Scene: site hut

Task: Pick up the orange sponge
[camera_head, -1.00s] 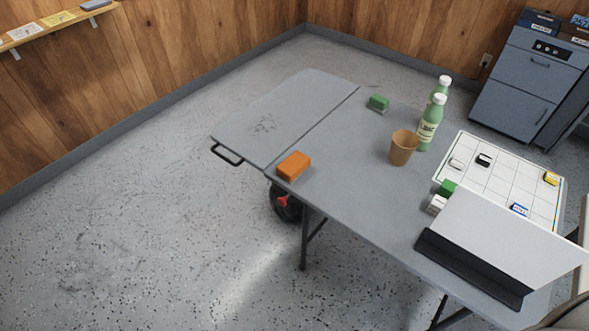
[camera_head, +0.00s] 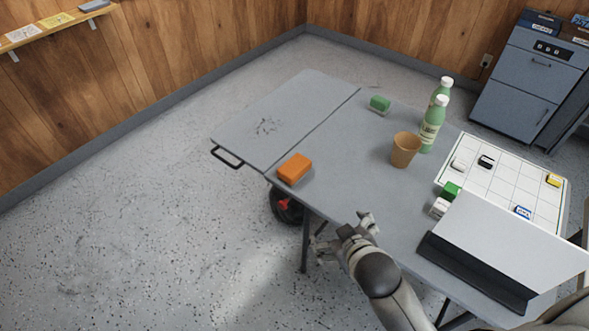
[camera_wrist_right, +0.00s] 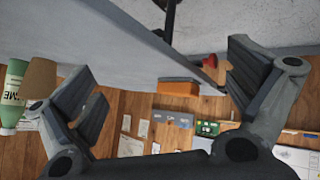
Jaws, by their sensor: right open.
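The orange sponge (camera_head: 294,168) lies on the grey folding table (camera_head: 345,185), near its left edge beside the seam. My right gripper (camera_head: 344,237) is at the table's front edge, to the right of and nearer than the sponge, and apart from it. In the right wrist view the sponge (camera_wrist_right: 178,87) shows between the two spread fingers, some way off, with nothing between them. My left gripper is not in view.
A tan cup (camera_head: 405,150) and green bottles (camera_head: 432,125) stand right of the sponge. A green sponge-like block (camera_head: 380,104) lies farther back. A whiteboard grid (camera_head: 515,185) with small blocks and a white panel (camera_head: 510,235) occupy the right side. The table between gripper and sponge is clear.

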